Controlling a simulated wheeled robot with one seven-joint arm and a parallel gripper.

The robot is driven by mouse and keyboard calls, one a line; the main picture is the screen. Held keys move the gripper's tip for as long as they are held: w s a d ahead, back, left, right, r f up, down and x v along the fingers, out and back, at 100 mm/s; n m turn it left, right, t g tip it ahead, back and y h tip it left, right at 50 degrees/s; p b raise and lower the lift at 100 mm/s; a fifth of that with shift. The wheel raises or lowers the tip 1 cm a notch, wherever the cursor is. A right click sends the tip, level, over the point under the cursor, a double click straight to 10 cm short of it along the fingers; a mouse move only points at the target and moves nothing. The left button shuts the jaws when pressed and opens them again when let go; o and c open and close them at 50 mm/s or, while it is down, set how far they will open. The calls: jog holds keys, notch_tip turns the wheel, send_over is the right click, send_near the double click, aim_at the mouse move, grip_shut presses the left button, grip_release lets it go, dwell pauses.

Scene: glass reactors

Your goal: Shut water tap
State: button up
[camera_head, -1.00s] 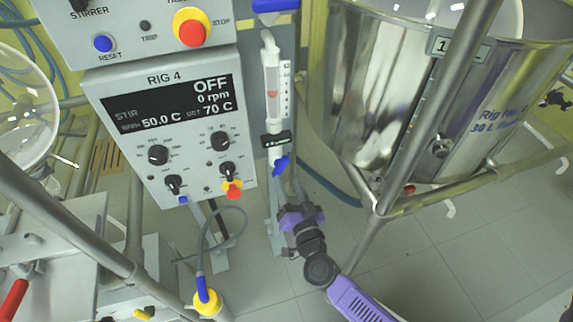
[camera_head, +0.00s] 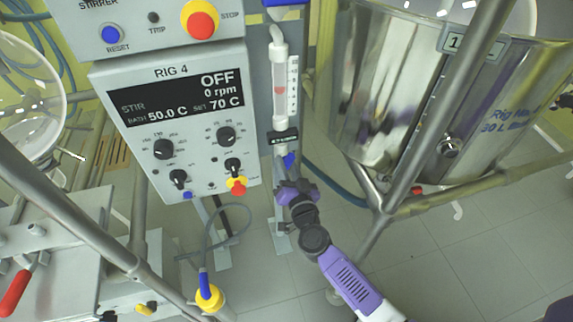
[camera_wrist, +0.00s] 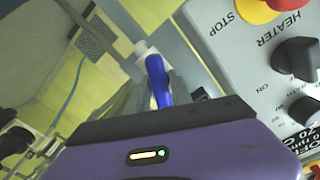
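The water tap has a blue handle (camera_head: 289,160) at the lower end of the flow meter (camera_head: 280,90), a clear upright tube with a red float. My gripper (camera_head: 292,180) is just below the handle in the head view and covers part of it. In the wrist view the blue handle (camera_wrist: 158,82) stands just beyond the dark front edge of my purple gripper, with a white fitting at its top.
The Rig 4 control box (camera_head: 175,120), with knobs and a red stop button (camera_head: 201,19), is close on the left. A steel vessel (camera_head: 400,110) and its frame tubes stand on the right. A blue hose (camera_head: 335,188) runs behind the gripper. Open floor lies below.

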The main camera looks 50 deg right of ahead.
grip_shut()
jog(key=shift+m, duration=0.3)
jog(key=m, duration=0.5)
jog(key=shift+p, duration=0.35)
jog(key=m, duration=0.6)
jog(key=shift+m, duration=0.3)
jog(key=o, duration=0.8)
grip_release()
jog(key=shift+s, duration=0.1)
